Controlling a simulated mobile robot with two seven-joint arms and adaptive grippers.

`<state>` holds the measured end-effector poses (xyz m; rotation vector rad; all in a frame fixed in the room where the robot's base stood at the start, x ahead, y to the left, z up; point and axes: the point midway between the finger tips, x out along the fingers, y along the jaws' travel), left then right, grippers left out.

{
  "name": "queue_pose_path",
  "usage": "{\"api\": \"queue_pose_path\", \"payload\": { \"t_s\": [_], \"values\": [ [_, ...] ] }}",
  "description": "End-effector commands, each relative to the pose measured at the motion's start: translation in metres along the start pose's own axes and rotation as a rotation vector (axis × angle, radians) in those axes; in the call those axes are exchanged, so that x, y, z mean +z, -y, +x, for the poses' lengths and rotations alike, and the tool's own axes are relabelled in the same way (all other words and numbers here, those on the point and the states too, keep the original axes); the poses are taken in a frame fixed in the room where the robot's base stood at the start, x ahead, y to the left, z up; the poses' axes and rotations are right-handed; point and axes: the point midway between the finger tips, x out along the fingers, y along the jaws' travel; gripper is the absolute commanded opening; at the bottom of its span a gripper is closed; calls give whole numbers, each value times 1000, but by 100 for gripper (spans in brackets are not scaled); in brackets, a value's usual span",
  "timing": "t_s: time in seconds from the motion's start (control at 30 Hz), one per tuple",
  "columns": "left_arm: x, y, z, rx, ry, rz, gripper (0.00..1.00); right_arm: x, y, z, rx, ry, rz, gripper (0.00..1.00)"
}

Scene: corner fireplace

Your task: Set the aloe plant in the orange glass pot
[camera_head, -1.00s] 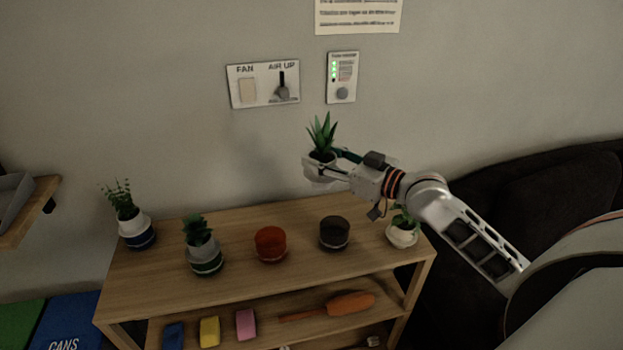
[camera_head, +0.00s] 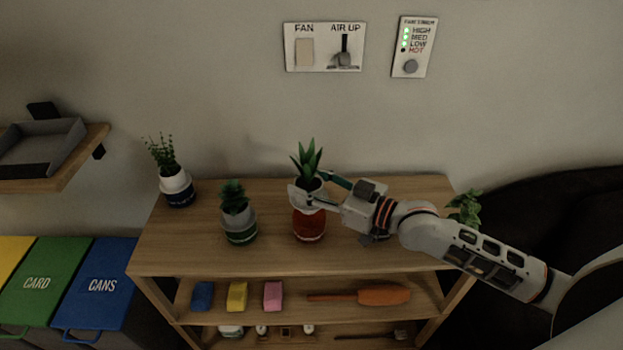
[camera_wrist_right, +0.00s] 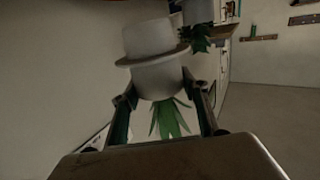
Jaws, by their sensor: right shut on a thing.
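The aloe plant (camera_head: 308,160), with spiky green leaves in a white pot, is held upright by my right gripper (camera_head: 309,195). The gripper is shut on the white pot, which also shows between the two fingers in the right wrist view (camera_wrist_right: 158,72), with the leaves pointing down in that picture. My left gripper is not in view.
On the shelf top (camera_head: 275,258), a plant in a grey and green pot (camera_head: 239,222) stands left of the orange pot, with another plant in a white and blue pot (camera_head: 176,186) farther left. A leafy plant (camera_head: 466,206) is partly hidden behind my right arm.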

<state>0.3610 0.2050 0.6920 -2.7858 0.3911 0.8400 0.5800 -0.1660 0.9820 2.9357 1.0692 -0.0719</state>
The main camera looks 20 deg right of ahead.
Motion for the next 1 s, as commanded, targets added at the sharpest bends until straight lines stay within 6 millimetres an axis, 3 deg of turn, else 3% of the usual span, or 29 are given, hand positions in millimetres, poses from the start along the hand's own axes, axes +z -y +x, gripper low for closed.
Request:
{"api": "queue_pose_path", "payload": {
  "t_s": [0.37, 1.0],
  "values": [
    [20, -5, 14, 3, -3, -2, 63, 26, 0, 1, 0, 0, 1, 32],
    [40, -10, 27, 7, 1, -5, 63, 54, 0, 3, 1, 0, 0, 32]
  ]
}}
